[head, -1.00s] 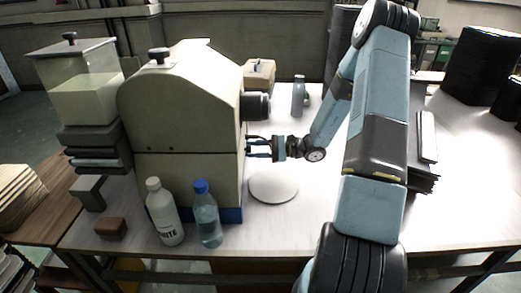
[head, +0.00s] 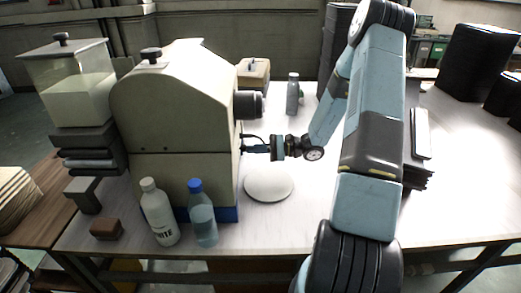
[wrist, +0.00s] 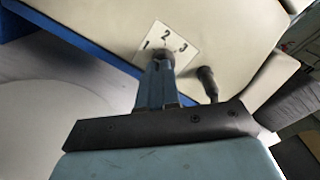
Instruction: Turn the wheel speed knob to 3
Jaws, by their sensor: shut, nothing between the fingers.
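The wheel speed knob (wrist: 165,55) is a small dark shape at the lower edge of a white label (wrist: 181,35) marked 1, 2 and 3, on the cream face of the machine (head: 165,125). My gripper (wrist: 160,64) is shut, its blue fingers together with their tips right at the knob. The fingers cover most of the knob, so I cannot tell which number it points to. In the head view my gripper (head: 243,146) reaches the machine's right side from the right; the knob is hidden there.
A black handle (wrist: 207,83) sticks out right of the fingers. A dark cylinder (head: 249,104) juts from the machine above my gripper. A white round disc (head: 269,185) lies below. Two bottles (head: 158,212) (head: 203,218) stand at the front. The table's right part is fairly clear.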

